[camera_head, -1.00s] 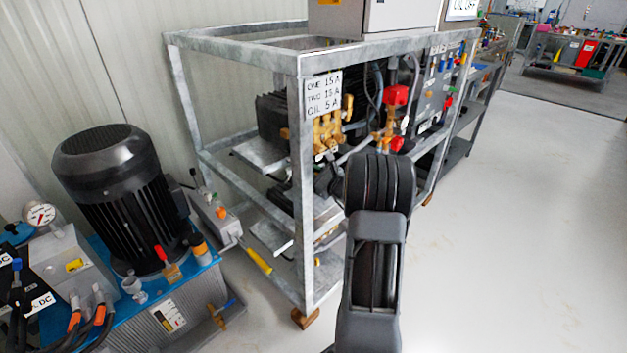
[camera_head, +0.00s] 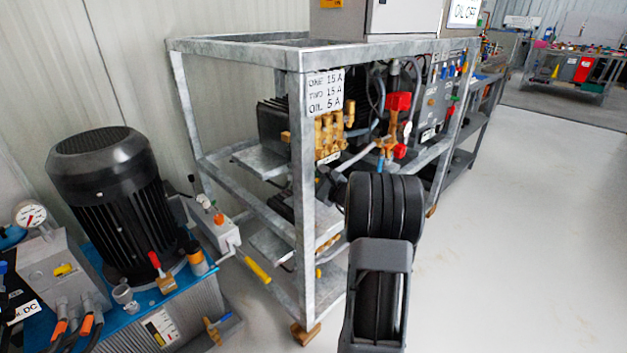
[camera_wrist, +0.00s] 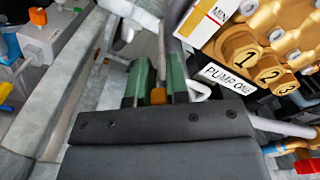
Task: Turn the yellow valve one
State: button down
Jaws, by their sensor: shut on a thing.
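In the wrist view my gripper (camera_wrist: 158,82) has its two green fingers close together on a small yellow-orange piece (camera_wrist: 158,97), which I take to be the yellow valve one. Only a bit of this piece shows between the fingers, so the angle of its handle cannot be told. The brass pump block (camera_wrist: 255,50) with caps marked 1, 2 and 3 and a "PUMP ONE" label (camera_wrist: 228,78) is just right of the fingers. In the head view my dark arm hides part of the rack, and the fingers cannot be made out.
The galvanised frame (camera_head: 305,190) surrounds the pumps, its corner post close left of my arm. A black motor (camera_head: 110,200) on a blue-topped unit stands at left. A red valve block (camera_head: 398,102) is behind my arm. The floor at right (camera_head: 530,230) is clear.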

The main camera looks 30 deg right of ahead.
jog(key=c, duration=1.1)
grip_release()
jog(key=s+d+p, duration=0.2)
jog(key=s+p, duration=0.1)
jog(key=s, duration=1)
jog(key=shift+s+d, duration=0.2)
jog(key=shift+s, duration=0.1)
